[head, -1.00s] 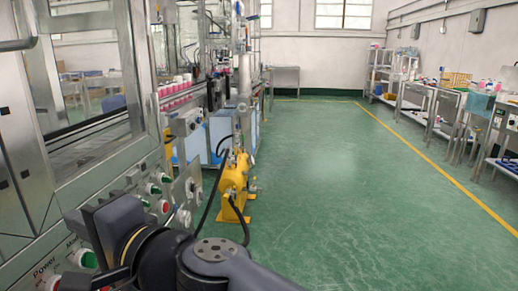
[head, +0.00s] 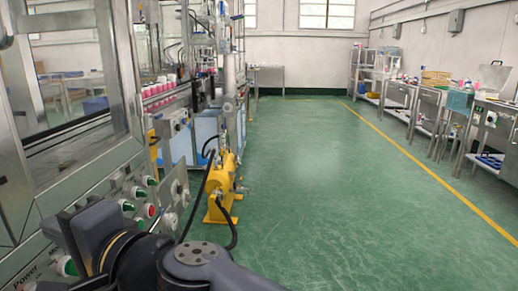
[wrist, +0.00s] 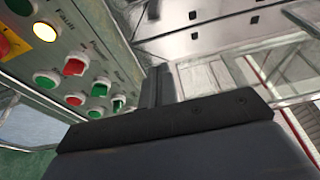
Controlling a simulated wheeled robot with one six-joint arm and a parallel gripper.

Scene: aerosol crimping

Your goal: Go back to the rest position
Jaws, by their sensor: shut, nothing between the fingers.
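My gripper (wrist: 157,84) shows in the wrist view as a dark body with its fingers together and nothing between them. In the head view my dark wrist and gripper (head: 72,232) are at the lower left, close in front of the machine's control panel (head: 112,200). The panel also shows in the wrist view (wrist: 62,58), left of and behind the gripper, with red and green knobs and a lit yellowish lamp (wrist: 44,32). I cannot tell the exact gap between gripper and panel.
A yellow pump-like unit (head: 222,185) with black hoses stands on the floor beyond my arm. Pink-capped cans (head: 158,90) line the machine at left. Benches with items (head: 425,100) run along the right wall. The green floor (head: 330,190) between is clear.

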